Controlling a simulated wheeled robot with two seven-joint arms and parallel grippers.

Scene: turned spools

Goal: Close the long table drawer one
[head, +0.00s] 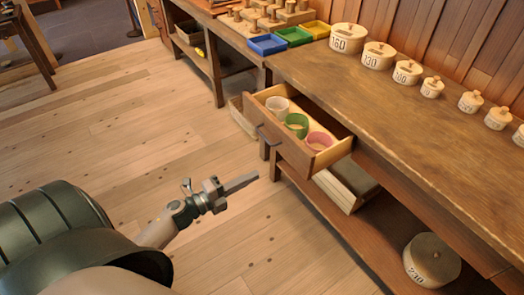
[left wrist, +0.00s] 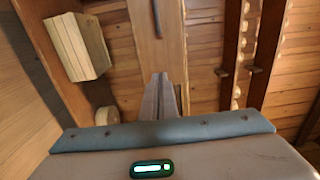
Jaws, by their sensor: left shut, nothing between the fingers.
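The long table drawer (head: 341,150) stands pulled out from the long wooden table. A dark bar handle (head: 268,137) is on its front, and a handle also shows at the top of the left wrist view (left wrist: 156,18). Inside the drawer are a white cup-like piece (head: 277,107), a green one (head: 296,125) and a pink one (head: 319,141). My left gripper (head: 256,177) is shut and empty. It is in front of the drawer, below its handle in the picture and apart from it. My right gripper is not in view.
A box (head: 345,185) and a round container (head: 432,260) sit on the lower shelf. The plank floor (head: 120,120) is clear before the table.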

